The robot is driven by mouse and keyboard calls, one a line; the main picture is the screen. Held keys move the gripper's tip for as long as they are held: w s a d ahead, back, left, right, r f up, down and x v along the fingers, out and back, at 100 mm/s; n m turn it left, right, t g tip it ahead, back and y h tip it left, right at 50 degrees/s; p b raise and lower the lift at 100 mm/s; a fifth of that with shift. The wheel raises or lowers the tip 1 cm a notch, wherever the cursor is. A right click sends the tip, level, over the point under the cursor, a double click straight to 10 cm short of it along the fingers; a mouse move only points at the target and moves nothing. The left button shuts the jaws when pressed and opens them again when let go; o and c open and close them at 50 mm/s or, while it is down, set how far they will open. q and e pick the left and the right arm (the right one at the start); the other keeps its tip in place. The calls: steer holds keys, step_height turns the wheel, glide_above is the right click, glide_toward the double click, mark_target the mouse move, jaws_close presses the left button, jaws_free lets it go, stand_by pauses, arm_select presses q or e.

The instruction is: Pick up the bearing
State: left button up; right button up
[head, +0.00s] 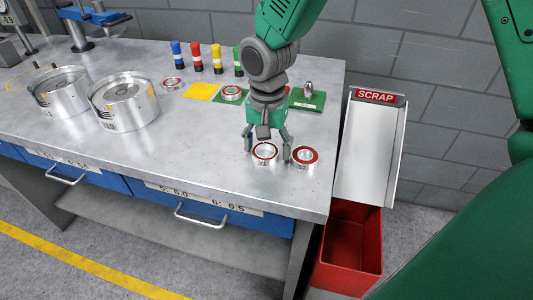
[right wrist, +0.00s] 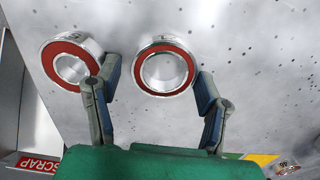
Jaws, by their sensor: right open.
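A silver bearing with a red ring (head: 264,154) lies flat on the grey metal bench near its right front. My right gripper (head: 268,151) points down over it, open, with a finger on either side. In the right wrist view the bearing (right wrist: 165,66) sits between and beyond the spread fingers (right wrist: 157,80), with no clear contact. A second red-ringed bearing (head: 305,156) lies just to the right, outside the fingers; in the right wrist view it (right wrist: 70,61) is partly behind the left finger. My left gripper is out of view.
More bearings rest on the bench (head: 172,82) and by a green card (head: 232,91). Coloured bottles (head: 217,58) stand behind. Two large metal drums (head: 123,101) stand left. A scrap chute (head: 369,150) and red bin (head: 350,245) adjoin the right edge.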

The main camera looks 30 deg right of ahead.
steer(key=shift+f, duration=0.35)
steer(key=shift+a, duration=0.2)
steer(key=shift+a+r, duration=0.15)
steer(key=shift+c, duration=0.8)
steer(key=shift+a, duration=0.15)
steer(key=c, duration=0.9)
steer(key=shift+d, duration=0.25)
